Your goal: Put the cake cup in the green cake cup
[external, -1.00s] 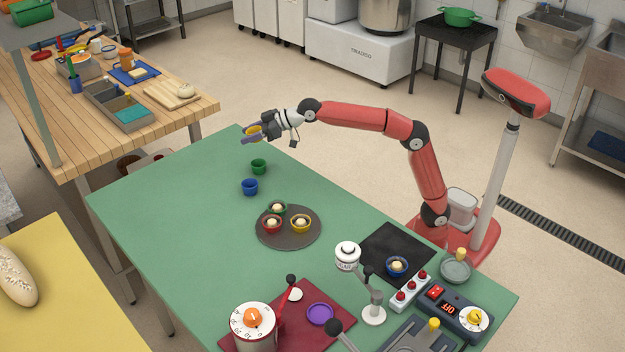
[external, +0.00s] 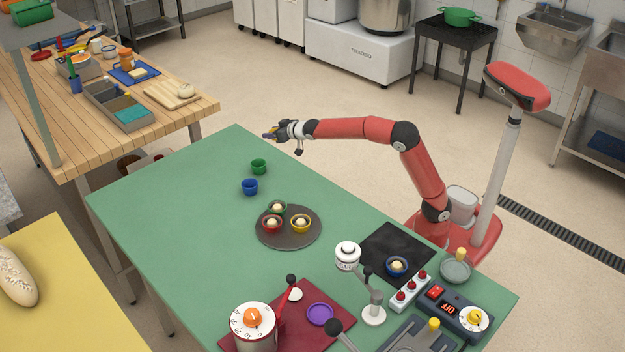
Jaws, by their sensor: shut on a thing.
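An empty-looking blue cup (external: 250,187) stands just in front of the green one. Another green cup (external: 278,208), with a pale filling, stands on the round dark plate.
The round plate (external: 290,242) also bears filled red (external: 271,225) and yellow (external: 301,224) cups. A filled blue cup (external: 397,266) stands on the black mat (external: 385,243). The table's far left is clear.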

